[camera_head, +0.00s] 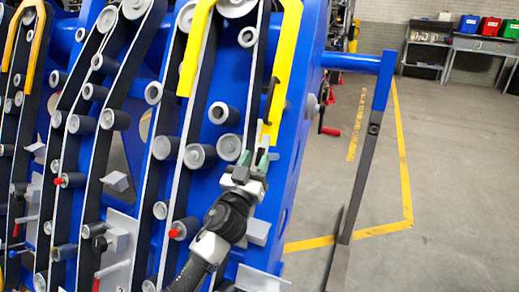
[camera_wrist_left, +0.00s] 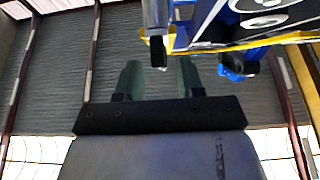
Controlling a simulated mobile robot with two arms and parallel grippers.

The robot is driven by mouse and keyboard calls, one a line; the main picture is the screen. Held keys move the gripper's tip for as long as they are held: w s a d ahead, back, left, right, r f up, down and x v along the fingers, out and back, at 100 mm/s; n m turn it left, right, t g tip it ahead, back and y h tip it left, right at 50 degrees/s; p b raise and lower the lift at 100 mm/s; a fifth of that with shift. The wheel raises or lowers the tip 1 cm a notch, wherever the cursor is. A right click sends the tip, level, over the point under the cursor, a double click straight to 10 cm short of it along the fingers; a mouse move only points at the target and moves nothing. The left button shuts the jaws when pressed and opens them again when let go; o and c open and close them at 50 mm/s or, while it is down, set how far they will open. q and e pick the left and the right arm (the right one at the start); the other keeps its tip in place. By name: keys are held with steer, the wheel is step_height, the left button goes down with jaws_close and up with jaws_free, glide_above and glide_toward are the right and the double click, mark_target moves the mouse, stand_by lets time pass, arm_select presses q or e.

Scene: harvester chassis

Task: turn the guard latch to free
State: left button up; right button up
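The guard latch appears to be the thin dark hooked handle (camera_head: 271,98) on the right leg of the yellow guard (camera_head: 288,60). It points roughly downward along the guard. My left gripper (camera_head: 254,160) is just below the latch, beside the guard's lower end. In the left wrist view its two green fingers (camera_wrist_left: 158,78) stand apart with nothing between them. A dark-tipped bar (camera_wrist_left: 157,42), likely the latch, hangs beyond the fingertips, in line with the gap. Contact cannot be made out. My right gripper is in neither view.
Blue harvester panels (camera_head: 303,130) with grey rollers and black belts fill the left and middle. A red-handled crank (camera_head: 329,131) sticks out at the right. A blue and grey bar (camera_head: 367,150) slants down farther right. Open floor (camera_head: 450,180) lies beyond.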

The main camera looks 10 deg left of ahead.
mark_target(262, 152)
arm_select(q)
steer(key=shift+x, duration=1.5)
steer(key=shift+c, duration=0.3)
jaws_close()
